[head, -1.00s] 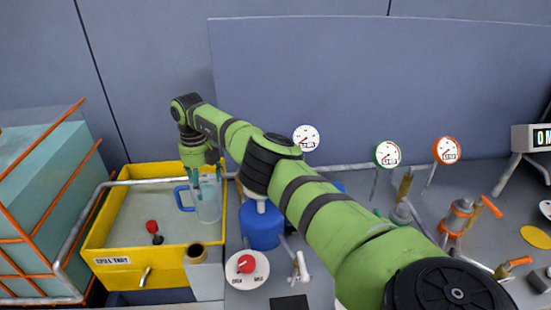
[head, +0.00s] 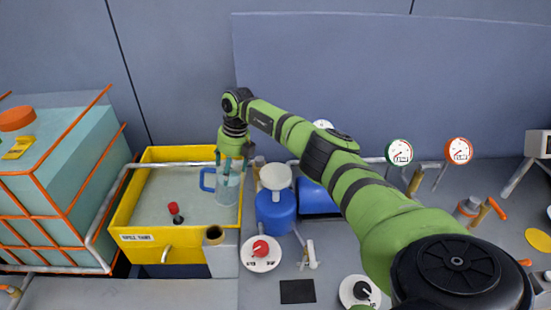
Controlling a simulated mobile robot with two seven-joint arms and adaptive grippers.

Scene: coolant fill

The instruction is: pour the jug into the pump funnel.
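The clear jug (head: 229,192) with a blue handle stands upright at the right side of the yellow spill tray (head: 128,205). My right gripper (head: 228,172) points down at the jug's rim, its teal fingers overlapping the jug's upper part. Whether the fingers are closed on it is too small to tell. A pale grey funnel (head: 275,178) sits on top of the blue pump (head: 276,213), just right of the jug and tray. It is in plain view. My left gripper is not in view.
A teal tank (head: 60,160) in an orange frame stands left of the tray. A red knob dial (head: 261,253) lies in front of the pump. Gauges (head: 399,152) stand to the right. My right arm spans over the bench's right side.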

